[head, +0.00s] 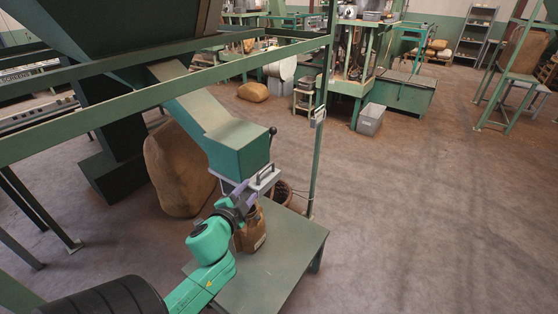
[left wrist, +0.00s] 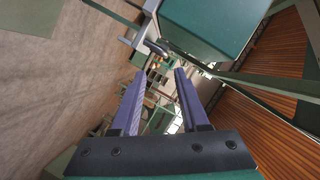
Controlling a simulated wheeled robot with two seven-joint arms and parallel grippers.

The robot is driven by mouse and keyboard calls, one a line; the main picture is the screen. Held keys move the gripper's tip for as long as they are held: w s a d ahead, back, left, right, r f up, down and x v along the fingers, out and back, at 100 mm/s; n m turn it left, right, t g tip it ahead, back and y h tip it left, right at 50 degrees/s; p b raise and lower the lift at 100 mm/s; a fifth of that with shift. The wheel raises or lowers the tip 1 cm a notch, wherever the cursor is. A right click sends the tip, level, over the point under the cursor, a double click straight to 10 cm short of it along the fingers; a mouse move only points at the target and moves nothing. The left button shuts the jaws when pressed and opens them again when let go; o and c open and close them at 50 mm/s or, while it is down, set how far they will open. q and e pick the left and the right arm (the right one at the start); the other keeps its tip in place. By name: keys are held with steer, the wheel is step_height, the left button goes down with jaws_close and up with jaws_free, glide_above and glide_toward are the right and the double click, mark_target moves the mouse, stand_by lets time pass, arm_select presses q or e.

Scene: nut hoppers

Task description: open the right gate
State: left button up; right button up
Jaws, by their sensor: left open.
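A green chute (head: 238,145) slopes down from a large dark hopper. At its mouth is a light grey gate plate (head: 258,184) with a dark bar handle (head: 265,173). My left gripper (head: 243,196), with purple fingers, is just left of and beside the gate plate. In the left wrist view, the open, empty fingers (left wrist: 160,76) point toward a dark handle (left wrist: 157,48) slightly beyond their tips. The chute's green box (left wrist: 210,25) fills the top right there. Whether the fingers touch the handle I cannot tell. My right gripper is not in view.
A brown bag (head: 252,230) stands on a green table (head: 270,270) under the chute, partly hidden by my gripper. A green frame post (head: 322,130) rises at the right. A large brown sack (head: 178,170) stands behind. The floor at right is clear.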

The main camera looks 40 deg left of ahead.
mark_target(265, 170)
arm_select(q)
steer(key=x, duration=0.9)
steer(key=r+x, duration=0.1)
steer(key=x, duration=0.4)
steer(key=shift+w+d, duration=0.15)
steer(key=shift+w, duration=0.3)
jaws_close()
stand_by(0.4)
